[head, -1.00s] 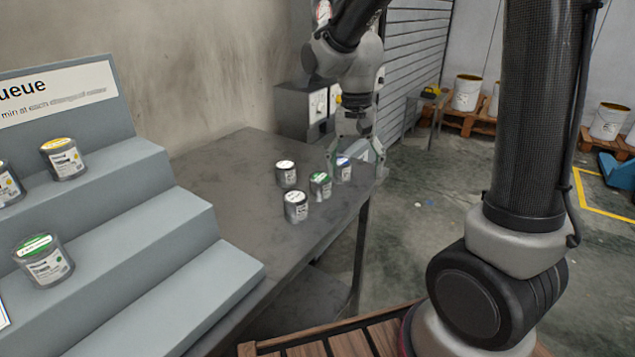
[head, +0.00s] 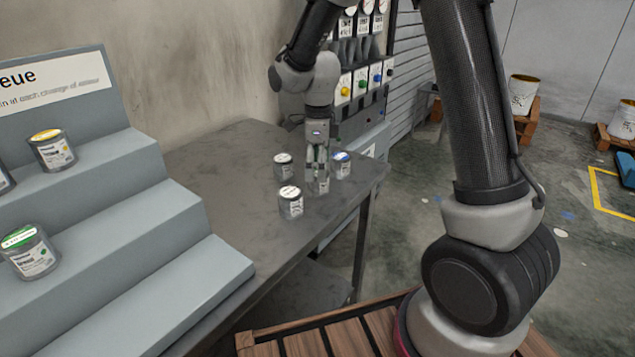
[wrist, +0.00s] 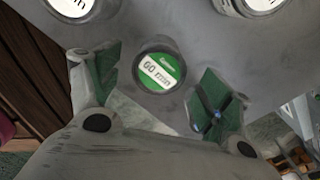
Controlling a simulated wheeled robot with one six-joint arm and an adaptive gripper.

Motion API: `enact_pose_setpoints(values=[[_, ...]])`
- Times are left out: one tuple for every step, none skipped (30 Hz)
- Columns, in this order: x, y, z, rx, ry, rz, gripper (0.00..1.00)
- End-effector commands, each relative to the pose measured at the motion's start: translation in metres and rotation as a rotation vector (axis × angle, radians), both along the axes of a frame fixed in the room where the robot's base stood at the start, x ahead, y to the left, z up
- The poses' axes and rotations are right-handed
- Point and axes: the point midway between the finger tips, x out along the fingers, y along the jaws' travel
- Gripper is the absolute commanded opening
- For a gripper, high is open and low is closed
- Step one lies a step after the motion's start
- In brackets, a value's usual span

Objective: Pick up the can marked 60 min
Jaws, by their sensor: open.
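The can marked 60 min (wrist: 160,71) has a green lid with a white label band and stands on the grey table. In the wrist view it lies between the two fingers of my gripper (wrist: 152,92), which is open, with a gap on both sides. In the head view my gripper (head: 317,160) points down over this can (head: 319,186), whose upper part the fingers hide. I cannot tell how low the fingertips reach beside it.
Close by on the table (head: 240,160) stand a white-lidded can (head: 291,203), another white-lidded can (head: 283,167) and a blue-marked can (head: 341,166). A stepped rack (head: 150,230) with cans is at left.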

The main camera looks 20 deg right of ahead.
Motion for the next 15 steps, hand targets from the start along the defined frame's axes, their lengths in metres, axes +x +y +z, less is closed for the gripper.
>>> enact_pose_setpoints(values=[[-0.001, 0.002, -0.010, -0.002, 0.004, 0.001, 0.79], [-0.002, 0.002, -0.015, -0.002, 0.005, 0.002, 0.79], [-0.001, 0.002, -0.020, -0.002, 0.004, 0.001, 0.79], [-0.001, 0.002, -0.024, -0.001, 0.003, 0.001, 0.79], [-0.001, 0.002, -0.027, -0.001, 0.003, 0.001, 0.79], [-0.001, 0.002, -0.030, -0.001, 0.003, 0.001, 0.79], [-0.001, 0.002, -0.032, -0.001, 0.001, 0.001, 0.79], [0.000, 0.002, -0.033, 0.000, 0.000, 0.001, 0.79], [0.000, 0.002, -0.033, 0.000, 0.000, 0.001, 0.79], [0.000, 0.002, -0.033, 0.000, 0.000, 0.001, 0.79], [0.000, 0.002, -0.033, 0.000, 0.000, 0.001, 0.79], [0.000, 0.002, -0.033, 0.000, 0.000, 0.001, 0.79], [0.000, 0.002, -0.033, 0.000, 0.000, 0.002, 0.79], [0.000, 0.002, -0.033, 0.000, 0.000, 0.002, 0.79], [0.000, 0.002, -0.033, 0.000, 0.000, 0.002, 0.74]])
